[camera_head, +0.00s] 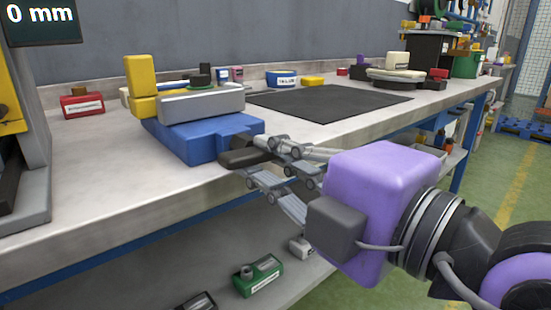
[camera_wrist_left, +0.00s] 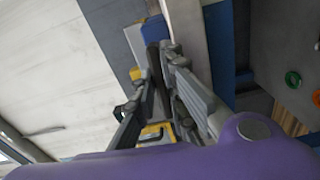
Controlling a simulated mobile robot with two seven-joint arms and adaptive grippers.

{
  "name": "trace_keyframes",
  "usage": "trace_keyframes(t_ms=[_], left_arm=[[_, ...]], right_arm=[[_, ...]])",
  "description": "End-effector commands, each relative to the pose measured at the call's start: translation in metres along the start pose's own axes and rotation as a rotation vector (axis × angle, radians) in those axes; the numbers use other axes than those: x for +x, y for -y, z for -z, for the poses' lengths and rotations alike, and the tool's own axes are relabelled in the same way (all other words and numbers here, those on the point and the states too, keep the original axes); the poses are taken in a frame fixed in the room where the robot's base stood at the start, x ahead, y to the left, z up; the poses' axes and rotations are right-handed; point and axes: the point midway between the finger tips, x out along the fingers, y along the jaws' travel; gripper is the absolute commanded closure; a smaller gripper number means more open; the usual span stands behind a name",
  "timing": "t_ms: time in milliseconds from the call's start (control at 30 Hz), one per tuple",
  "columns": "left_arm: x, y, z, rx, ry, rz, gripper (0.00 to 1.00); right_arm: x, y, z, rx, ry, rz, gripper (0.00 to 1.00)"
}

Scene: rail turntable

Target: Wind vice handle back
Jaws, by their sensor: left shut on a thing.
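The vice stands near the front edge of the bench, with a blue base (camera_head: 195,140), a grey block (camera_head: 200,102) and a yellow upright part (camera_head: 140,77). Its dark handle (camera_head: 243,157) sticks out at the front right of the blue base. My left gripper (camera_head: 264,156) is shut on this handle, its fingers on either side. The purple gripper body lies to the right, beyond the bench edge. In the left wrist view the dark handle (camera_wrist_left: 153,62) runs between the fingers, and the part inside the grip is partly hidden. My right gripper is not in view.
A display (camera_head: 40,22) at top left reads 0 mm. A red box (camera_head: 82,104) stands behind the vice at left. A black mat (camera_head: 330,101) lies to its right. Green (camera_head: 258,276) and other small items sit on the shelf below. The bench front left is clear.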

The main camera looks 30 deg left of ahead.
Motion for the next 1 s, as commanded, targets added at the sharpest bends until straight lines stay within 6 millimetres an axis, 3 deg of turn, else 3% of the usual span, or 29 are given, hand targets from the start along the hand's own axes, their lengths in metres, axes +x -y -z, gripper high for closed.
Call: trace_keyframes(t_ms=[233,267,400,767,1000], left_arm=[[0.000,0.001,0.000,0.001,-0.001,0.003,1.00],[0.000,0.001,0.000,0.001,-0.001,0.003,0.87],[0.000,0.001,0.000,0.001,-0.001,0.002,0.70],[-0.004,0.000,0.000,0.002,0.000,0.001,0.70],[-0.044,0.000,-0.001,0.004,0.004,0.000,0.70]], right_arm=[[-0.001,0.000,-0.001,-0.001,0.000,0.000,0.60],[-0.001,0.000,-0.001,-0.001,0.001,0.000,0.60],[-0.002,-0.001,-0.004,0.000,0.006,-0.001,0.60],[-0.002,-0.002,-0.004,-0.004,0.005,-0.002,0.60],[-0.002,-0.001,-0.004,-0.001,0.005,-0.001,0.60]])
